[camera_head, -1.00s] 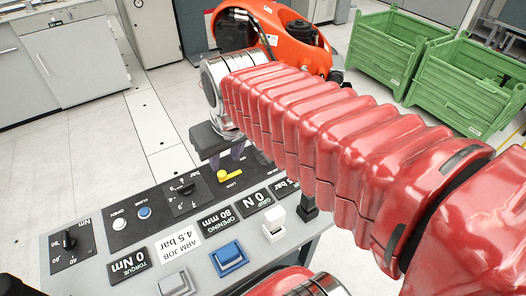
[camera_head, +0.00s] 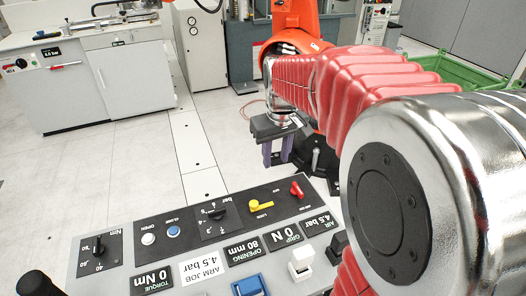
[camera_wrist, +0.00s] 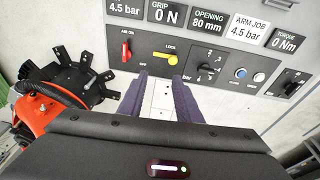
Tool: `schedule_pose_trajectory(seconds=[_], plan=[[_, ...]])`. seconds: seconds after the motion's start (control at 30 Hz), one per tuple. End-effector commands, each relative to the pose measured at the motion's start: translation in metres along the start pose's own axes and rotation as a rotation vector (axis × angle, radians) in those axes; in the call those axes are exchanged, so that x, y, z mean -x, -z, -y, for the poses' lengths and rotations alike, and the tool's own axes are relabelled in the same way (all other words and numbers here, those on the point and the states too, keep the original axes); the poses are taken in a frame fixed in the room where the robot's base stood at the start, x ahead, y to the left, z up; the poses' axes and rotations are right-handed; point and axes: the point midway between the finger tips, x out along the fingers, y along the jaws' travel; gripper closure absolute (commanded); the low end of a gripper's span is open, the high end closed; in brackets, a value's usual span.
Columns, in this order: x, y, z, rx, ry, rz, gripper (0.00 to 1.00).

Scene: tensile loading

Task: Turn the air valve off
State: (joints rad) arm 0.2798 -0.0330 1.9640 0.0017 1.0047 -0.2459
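The air valve is a small red lever on the dark panel of the console. It shows in the head view (camera_head: 297,190) and in the wrist view (camera_wrist: 126,50), under an "AIR ON" label. A yellow lever marked LOCK (camera_head: 261,205) sits beside it and also shows in the wrist view (camera_wrist: 171,57). My gripper (camera_head: 277,157) has two purple fingers, spread apart with nothing between them. In the wrist view the fingertips (camera_wrist: 160,82) point at the console, short of the yellow lever, with the red lever off to their left.
The console (camera_head: 82,268) also carries knobs, push buttons and readouts; AIR reads 4.5 bar. An orange robot (camera_head: 292,22) stands behind my gripper and shows close at left in the wrist view (camera_wrist: 45,125). Green crates (camera_head: 460,78) stand at right. Floor left of my gripper is clear.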

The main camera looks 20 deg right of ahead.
Motion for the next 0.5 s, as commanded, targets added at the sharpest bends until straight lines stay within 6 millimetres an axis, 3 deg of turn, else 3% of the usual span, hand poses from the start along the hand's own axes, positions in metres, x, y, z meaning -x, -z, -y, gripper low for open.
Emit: schedule_pose_trajectory(seconds=[0.5], plan=[[-0.059,0.038,-0.06,-0.012,0.013,0.099,0.69]])
